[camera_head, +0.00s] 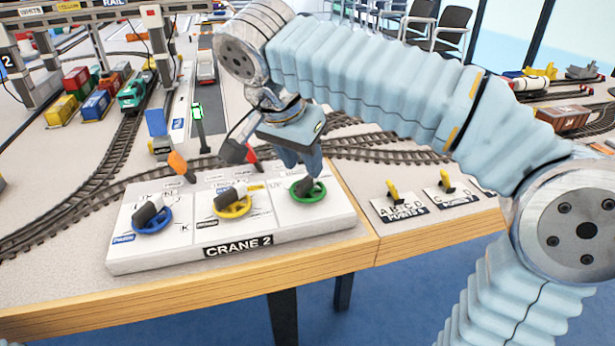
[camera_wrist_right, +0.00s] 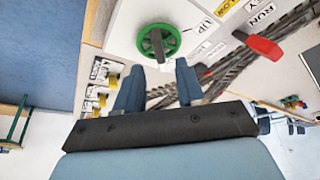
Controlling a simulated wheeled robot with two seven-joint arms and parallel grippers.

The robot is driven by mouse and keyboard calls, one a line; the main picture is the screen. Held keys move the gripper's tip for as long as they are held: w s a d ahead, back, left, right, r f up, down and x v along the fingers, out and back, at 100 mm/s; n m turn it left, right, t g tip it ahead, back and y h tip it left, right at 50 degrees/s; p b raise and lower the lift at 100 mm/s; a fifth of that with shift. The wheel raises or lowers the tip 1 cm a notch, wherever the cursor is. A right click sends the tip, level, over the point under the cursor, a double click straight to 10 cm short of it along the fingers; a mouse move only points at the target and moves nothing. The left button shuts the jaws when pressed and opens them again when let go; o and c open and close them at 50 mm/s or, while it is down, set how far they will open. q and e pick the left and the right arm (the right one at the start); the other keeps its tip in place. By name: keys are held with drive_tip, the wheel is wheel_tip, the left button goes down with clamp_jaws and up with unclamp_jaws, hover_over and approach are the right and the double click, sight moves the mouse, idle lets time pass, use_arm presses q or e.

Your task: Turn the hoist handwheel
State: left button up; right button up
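The CRANE 2 control box (camera_head: 340,222) stands at the table's front edge with blue (camera_head: 152,222), yellow (camera_head: 232,207) and green (camera_head: 309,192) handwheels, each with a dark knob. The word UP is printed near the green wheel in the wrist view (camera_wrist_right: 174,50). My right gripper (camera_head: 304,170) points down over the green wheel. In the wrist view its two fingers (camera_wrist_right: 160,72) are apart, and the wheel's dark knob lies just past or between their tips; I cannot tell whether they touch it. My left gripper is not in view.
Orange (camera_head: 180,163) and red (camera_head: 252,154) levers rise at the box's back edge, the red one close to my right gripper. Two yellow switches (camera_head: 393,188) (camera_head: 446,178) stand to the right. Model tracks (camera_head: 110,180) run behind.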

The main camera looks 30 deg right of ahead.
sight(307, 177)
drive_tip(key=x, duration=0.4)
drive_tip(key=shift+f, duration=0.15)
clamp_jaws()
